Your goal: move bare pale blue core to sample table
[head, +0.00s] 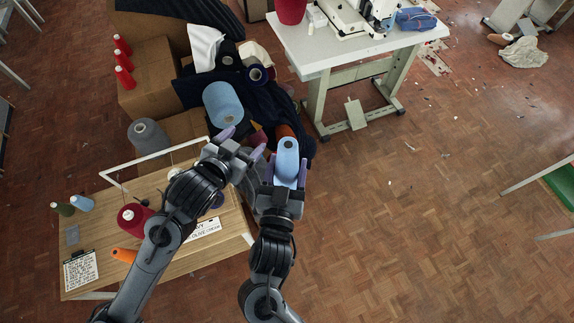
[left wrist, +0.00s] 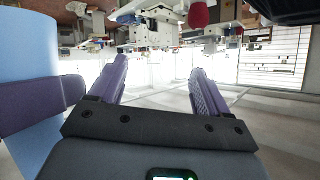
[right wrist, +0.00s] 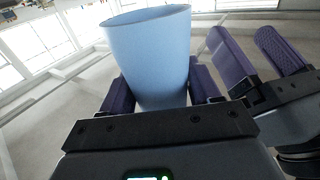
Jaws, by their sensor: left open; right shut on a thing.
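The pale blue core (head: 287,155) is upright between the fingers of my right gripper (head: 287,176), which is shut on it. In the right wrist view the core (right wrist: 150,55) looks smooth and fills the middle between the purple fingers. My left gripper (head: 243,143) is open and empty just left of the core. In the left wrist view the core (left wrist: 25,75) shows at the left edge, beside the left gripper's fingers (left wrist: 160,85). A wooden table (head: 100,225) with a sign and clipboard is at lower left, partly hidden by my left arm.
On the wooden table are a red cone (head: 133,218), an orange cone (head: 123,255), a small light blue cone (head: 82,203) and a white frame (head: 150,157).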

